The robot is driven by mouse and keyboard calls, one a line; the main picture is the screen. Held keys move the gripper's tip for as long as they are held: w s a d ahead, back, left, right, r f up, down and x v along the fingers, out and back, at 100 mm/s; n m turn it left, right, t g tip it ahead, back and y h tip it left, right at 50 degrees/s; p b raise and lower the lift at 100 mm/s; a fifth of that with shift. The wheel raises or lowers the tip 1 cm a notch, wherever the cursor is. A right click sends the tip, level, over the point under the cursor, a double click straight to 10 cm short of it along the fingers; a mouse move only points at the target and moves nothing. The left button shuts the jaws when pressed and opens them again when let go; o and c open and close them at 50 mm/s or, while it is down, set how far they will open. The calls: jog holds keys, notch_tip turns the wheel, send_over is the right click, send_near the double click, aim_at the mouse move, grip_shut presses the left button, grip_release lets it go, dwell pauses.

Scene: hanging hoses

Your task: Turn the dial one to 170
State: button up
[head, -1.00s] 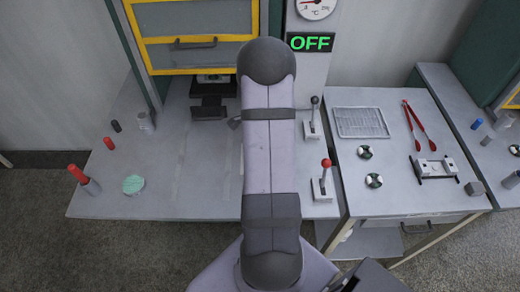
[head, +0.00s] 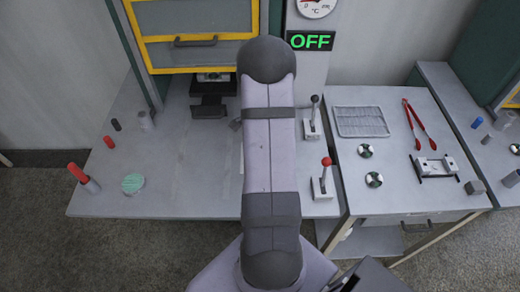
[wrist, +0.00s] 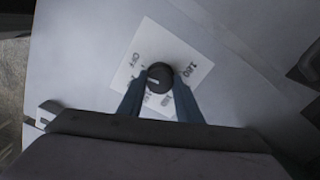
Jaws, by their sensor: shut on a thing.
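The dial (wrist: 159,76) is a round black knob with a short pale mark, on a white square card with printed labels (wrist: 178,51) in the wrist view. One label appears to read OFF; the others are small and hard to read. The pale mark lies left of the knob's middle. My gripper (wrist: 158,84) has its two blue fingers against either side of the knob and is shut on it. In the head view my arm covers the dial and the gripper.
A display (head: 311,41) reads OFF, below a round gauge (head: 317,5). A black-knobbed lever (head: 312,118) and a red-knobbed lever (head: 324,179) stand right of my arm. A wire rack (head: 361,122) and red tongs (head: 418,118) lie further right. The bench left of my arm has open space.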

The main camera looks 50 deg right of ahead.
jog(key=n, duration=0.8)
jog(key=shift+n+b, duration=0.3)
jog(key=shift+n, duration=0.1)
jog(key=n, duration=0.4)
jog(key=shift+n, duration=0.3)
jog(key=n, duration=0.3)
jog(key=shift+n, duration=0.3)
jog(key=n, duration=0.4)
jog(key=shift+n, duration=0.3)
jog(key=n, duration=0.4)
jog(key=shift+b, duration=0.3)
jog(key=n, duration=0.5)
jog(key=shift+w+d, duration=0.1)
jog(key=shift+n, duration=1.7)
jog(key=shift+r, duration=0.1)
